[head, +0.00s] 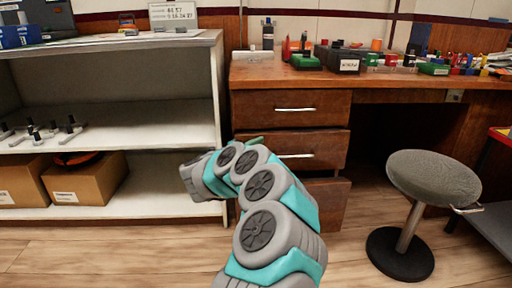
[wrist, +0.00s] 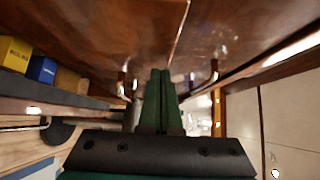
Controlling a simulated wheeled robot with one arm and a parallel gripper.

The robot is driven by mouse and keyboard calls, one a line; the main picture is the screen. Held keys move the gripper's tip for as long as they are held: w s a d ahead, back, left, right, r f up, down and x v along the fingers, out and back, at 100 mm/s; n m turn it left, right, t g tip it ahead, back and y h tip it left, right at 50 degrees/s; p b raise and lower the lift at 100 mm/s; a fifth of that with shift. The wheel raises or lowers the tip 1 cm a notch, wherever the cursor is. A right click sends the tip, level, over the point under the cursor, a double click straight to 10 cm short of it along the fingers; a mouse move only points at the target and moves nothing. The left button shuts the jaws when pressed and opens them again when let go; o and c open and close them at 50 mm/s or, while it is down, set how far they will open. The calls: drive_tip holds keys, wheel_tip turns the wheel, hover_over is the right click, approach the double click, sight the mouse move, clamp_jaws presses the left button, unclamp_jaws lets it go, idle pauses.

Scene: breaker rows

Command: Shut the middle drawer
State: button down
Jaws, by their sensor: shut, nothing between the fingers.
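The brown wooden desk has a stack of drawers on its left side. The middle drawer (head: 325,142) has a pale bar handle and lies below the top drawer (head: 270,107). It looks close to flush with the top drawer; I cannot tell how far out it stands. My arm hides its lower left part. My gripper (wrist: 160,72) is shut and empty, its green fingers side by side in front of brown wood. A green fingertip shows in the head view (head: 255,140) by the middle drawer's left part. I cannot tell whether the fingers touch the wood.
The bottom drawer (head: 328,200) is partly behind my arm. A white shelf unit (head: 110,130) with cardboard boxes stands at the left. A grey round stool (head: 433,178) stands at the right, by the open knee space. Many small items lie on the desk top (head: 255,72).

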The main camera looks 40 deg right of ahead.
sight(256, 137)
drive_tip(key=shift+w+d, duration=0.1)
drive_tip(key=shift+w, duration=0.2)
drive_tip(key=shift+w+d+p, duration=0.25)
drive_tip(key=shift+w+d, duration=0.25)
drive_tip(key=shift+w, duration=0.3)
drive_tip(key=shift+w+d+p, duration=0.25)
drive_tip(key=shift+w+d, duration=0.25)
drive_tip(key=shift+w, duration=0.25)
drive_tip(key=shift+w+d, duration=0.1)
drive_tip(key=shift+w, duration=0.15)
drive_tip(key=shift+w+r, duration=0.1)
drive_tip(key=shift+r, duration=0.15)
